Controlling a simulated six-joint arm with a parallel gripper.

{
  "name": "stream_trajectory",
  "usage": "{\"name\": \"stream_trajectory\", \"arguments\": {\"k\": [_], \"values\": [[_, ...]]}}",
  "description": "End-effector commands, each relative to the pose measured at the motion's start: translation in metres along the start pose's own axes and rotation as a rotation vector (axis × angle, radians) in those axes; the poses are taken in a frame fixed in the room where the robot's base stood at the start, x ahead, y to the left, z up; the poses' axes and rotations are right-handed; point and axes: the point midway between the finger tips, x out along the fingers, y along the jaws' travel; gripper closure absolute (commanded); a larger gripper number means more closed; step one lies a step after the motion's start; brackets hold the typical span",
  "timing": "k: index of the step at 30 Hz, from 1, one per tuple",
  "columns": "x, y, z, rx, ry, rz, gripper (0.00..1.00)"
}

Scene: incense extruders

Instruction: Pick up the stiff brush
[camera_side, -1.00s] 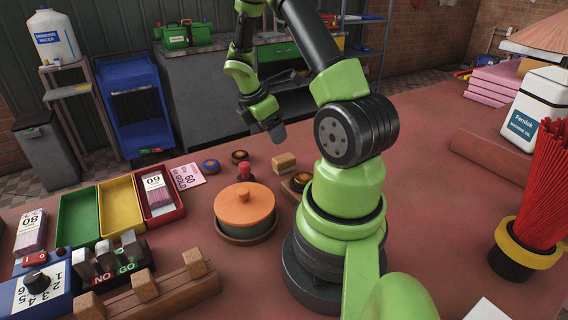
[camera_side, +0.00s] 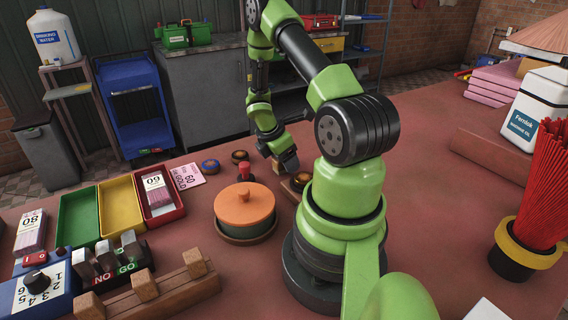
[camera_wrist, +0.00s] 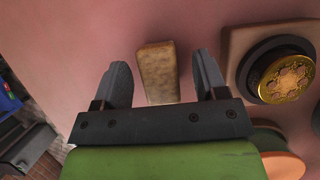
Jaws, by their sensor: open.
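The stiff brush is a small tan block (camera_wrist: 157,76) lying on the pink-red bench top. In the wrist view it shows between the two dark fingers of my gripper (camera_wrist: 160,66), with a gap on each side. In the side view my gripper (camera_side: 284,160) points down at the brush, which is partly hidden by the fingers. The fingers are apart, and I see no contact with the block. I cannot tell exactly how low the fingertips are.
A gold-faced round piece on a wooden base (camera_wrist: 288,78) sits just right of my gripper. An orange-lidded pot (camera_side: 245,208) and a red-handled stamp (camera_side: 245,172) stand nearby. Two small round pieces lie behind them, one blue-rimmed (camera_side: 211,165). Coloured trays (camera_side: 121,207) lie at left.

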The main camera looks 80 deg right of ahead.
Motion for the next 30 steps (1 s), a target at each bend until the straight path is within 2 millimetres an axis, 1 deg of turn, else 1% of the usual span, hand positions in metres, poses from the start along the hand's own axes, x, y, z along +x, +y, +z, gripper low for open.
{"name": "stream_trajectory", "arguments": {"k": [1, 2, 3, 5, 6, 8, 9, 16, 20, 23, 26, 30], "values": [[0.0, 0.0, 0.0, 0.0, 0.0, 0.0, 0.34], [0.0, 0.0, 0.0, 0.0, 0.0, 0.0, 0.39], [0.0, 0.0, 0.0, 0.0, 0.0, 0.0, 0.48], [0.0, 0.0, 0.0, 0.0, 0.0, 0.0, 0.62], [0.0, 0.0, 0.0, 0.0, 0.0, 0.0, 0.71], [-0.001, 0.0, 0.0, 0.0, 0.0, 0.0, 0.85], [-0.001, 0.0, 0.0, 0.0, 0.0, 0.0, 0.88], [-0.001, 0.0, 0.0, 0.0, 0.0, 0.0, 0.88], [-0.006, 0.001, 0.002, 0.002, -0.001, 0.002, 0.88], [-0.014, 0.001, 0.006, 0.003, -0.001, 0.004, 0.88], [-0.029, 0.001, 0.012, 0.004, -0.001, 0.005, 0.88], [-0.055, 0.001, 0.023, 0.004, -0.002, 0.008, 0.88]]}}
